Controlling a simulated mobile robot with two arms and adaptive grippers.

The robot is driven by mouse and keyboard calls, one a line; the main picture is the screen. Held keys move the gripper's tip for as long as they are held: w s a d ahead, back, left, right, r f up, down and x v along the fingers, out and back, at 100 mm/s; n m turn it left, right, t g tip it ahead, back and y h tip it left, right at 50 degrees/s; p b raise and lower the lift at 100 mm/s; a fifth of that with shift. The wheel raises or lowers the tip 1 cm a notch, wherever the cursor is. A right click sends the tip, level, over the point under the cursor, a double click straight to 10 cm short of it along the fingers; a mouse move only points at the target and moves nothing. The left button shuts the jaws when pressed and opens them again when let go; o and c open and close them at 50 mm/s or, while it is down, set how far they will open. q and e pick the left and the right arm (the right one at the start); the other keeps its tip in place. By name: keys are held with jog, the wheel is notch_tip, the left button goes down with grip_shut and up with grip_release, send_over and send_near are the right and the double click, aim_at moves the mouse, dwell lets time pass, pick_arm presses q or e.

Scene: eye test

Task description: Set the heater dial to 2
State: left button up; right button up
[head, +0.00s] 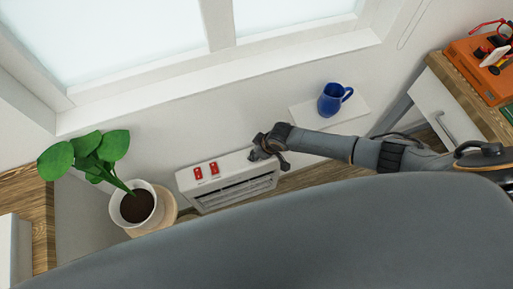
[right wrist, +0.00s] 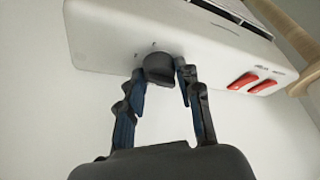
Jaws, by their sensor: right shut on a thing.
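The white heater (head: 190,180) stands low against the wall in the head view, with its slatted front facing down in the picture. In the right wrist view the heater (right wrist: 95,40) fills the top, with its dark round dial (right wrist: 158,66) near the middle. Small marks sit around the dial, too small to read, so its setting cannot be told. My right gripper (right wrist: 162,76) has its two fingers on either side of the dial and is shut on it. In the head view my right gripper (head: 264,151) covers the dial at the heater's right end. My left gripper is not in view.
Two red switches (head: 205,171) sit on the heater's left top. A potted plant (head: 137,206) on a round wooden stand is to its left. A blue jug (head: 332,99) stands on a white shelf (head: 305,113) behind my right arm. An orange toolbox (head: 475,72) is at far right.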

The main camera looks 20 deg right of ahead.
jog(key=shift+m+p, duration=0.35)
jog(key=shift+m, duration=0.15)
jog(key=o, duration=1.1)
jog(key=shift+o, duration=0.2)
jog(key=v, duration=1.2)
jog(key=shift+s+a, duration=0.15)
jog(key=shift+a, duration=0.05)
